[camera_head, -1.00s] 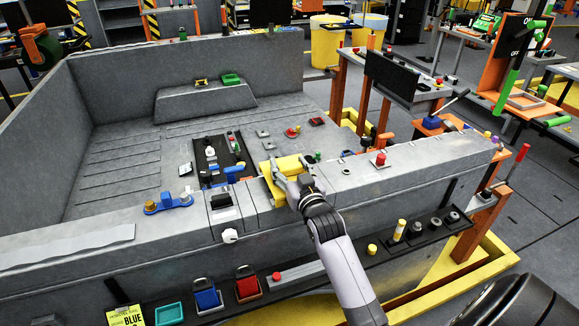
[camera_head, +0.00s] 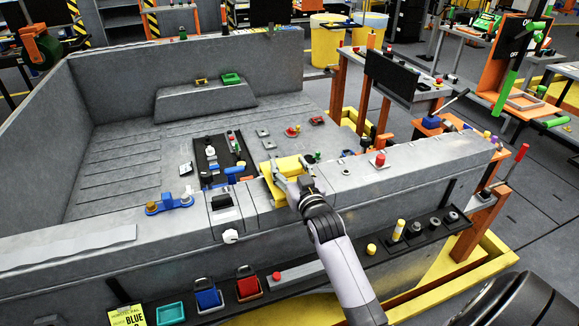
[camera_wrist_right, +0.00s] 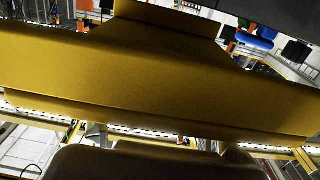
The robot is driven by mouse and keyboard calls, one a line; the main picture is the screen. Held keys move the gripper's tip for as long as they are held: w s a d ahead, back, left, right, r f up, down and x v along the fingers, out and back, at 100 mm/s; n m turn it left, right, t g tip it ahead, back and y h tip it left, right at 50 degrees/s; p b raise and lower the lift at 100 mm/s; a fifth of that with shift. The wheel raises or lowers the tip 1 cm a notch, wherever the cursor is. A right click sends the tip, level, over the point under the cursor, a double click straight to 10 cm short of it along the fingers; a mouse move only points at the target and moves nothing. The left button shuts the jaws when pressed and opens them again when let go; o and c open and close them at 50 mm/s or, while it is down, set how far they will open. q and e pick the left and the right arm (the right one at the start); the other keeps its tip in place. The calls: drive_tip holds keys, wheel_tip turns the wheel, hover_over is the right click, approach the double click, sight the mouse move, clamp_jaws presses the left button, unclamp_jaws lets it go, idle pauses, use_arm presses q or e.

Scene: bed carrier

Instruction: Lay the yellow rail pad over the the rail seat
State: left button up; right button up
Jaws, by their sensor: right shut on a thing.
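The yellow rail pad (camera_head: 282,168) is at the top of the grey bed wall (camera_head: 360,187), near its middle. My right gripper (camera_head: 288,178) is shut on the pad. In the right wrist view the yellow pad (camera_wrist_right: 160,75) fills most of the picture, close to the camera. The pad and gripper hide what lies directly under them, so I cannot tell whether the pad touches the surface below or where the rail seat is. My left gripper is not in view.
A black tray of small parts (camera_head: 207,160) lies on the bed floor behind the pad. A blue part with knobs (camera_head: 170,203) and a black block (camera_head: 222,201) are on the wall top to the left. A red button (camera_head: 380,160) is to the right. A black shelf (camera_head: 385,250) runs along the front.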

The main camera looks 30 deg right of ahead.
sight(290, 177)
drive_tip(key=shift+f+b, duration=1.05)
drive_tip(key=shift+f, duration=0.55)
drive_tip(key=o, duration=1.3)
drive_tip(key=v, duration=1.2)
drive_tip(key=shift+s, duration=0.1)
drive_tip(key=shift+f, duration=0.1)
